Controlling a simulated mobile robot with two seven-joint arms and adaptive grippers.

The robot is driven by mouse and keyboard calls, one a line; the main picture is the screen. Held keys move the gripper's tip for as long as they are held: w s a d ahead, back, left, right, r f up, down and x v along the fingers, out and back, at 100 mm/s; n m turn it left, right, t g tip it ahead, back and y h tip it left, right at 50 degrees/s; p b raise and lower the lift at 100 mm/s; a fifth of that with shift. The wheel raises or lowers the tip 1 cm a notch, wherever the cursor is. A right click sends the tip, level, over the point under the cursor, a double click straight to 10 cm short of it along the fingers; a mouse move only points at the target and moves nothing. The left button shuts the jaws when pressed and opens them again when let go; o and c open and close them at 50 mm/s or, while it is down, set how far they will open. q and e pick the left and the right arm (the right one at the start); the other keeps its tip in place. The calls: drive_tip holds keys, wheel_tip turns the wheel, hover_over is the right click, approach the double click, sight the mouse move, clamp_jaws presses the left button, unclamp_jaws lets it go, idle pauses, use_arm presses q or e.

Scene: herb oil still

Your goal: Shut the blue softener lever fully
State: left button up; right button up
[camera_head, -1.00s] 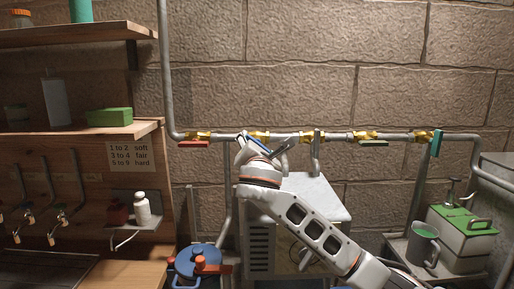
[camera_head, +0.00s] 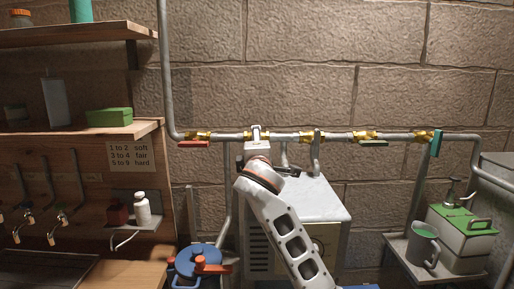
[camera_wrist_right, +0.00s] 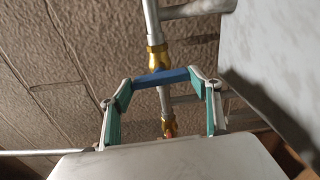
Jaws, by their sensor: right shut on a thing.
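The blue lever (camera_wrist_right: 160,78) shows in the right wrist view, lying crosswise to the pipe at a brass valve (camera_wrist_right: 157,57). My right gripper (camera_wrist_right: 162,80) has one finger at each end of the lever and is shut on it. In the head view my right gripper (camera_head: 256,132) is up at the wall pipe (camera_head: 285,136), over the second valve from the left. It hides the blue lever there. My left gripper is in neither view.
A white-topped box (camera_head: 315,195) stands below.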

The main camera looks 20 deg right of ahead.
drive_tip(key=shift+m, duration=0.6)
drive_tip(key=o, duration=1.1)
drive_tip(key=v, duration=1.2)
